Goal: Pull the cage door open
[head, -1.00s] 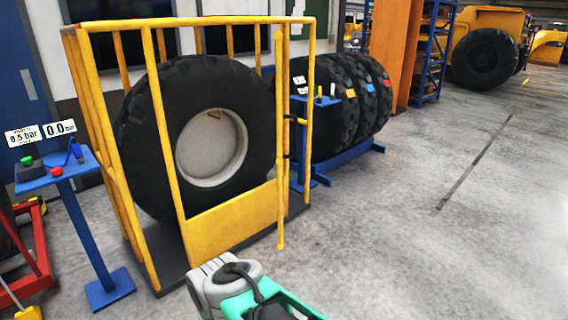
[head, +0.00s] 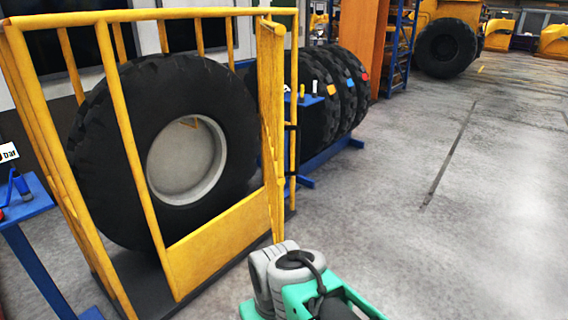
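The yellow cage (head: 137,165) stands at the left, with bars and a solid lower panel (head: 222,232) on the side facing me. A large black tyre (head: 105,150) on a light grey rim stands upright inside. Yellow uprights crowd together at the cage's right end (head: 272,120), with small dark fittings on the rear upright. The door seems to be at this end, seen nearly edge-on; I cannot tell how far it stands open. My grey and teal arm reaches in from the bottom, its grey part close in front of the cage's lower right corner. No gripper fingers show.
A blue stand (head: 25,207) is cut off at the left edge. Several tyres stand in a blue rack (head: 330,153) behind the cage's right end. An orange column (head: 355,45) and blue shelving (head: 400,45) are further back. The grey floor on the right is clear.

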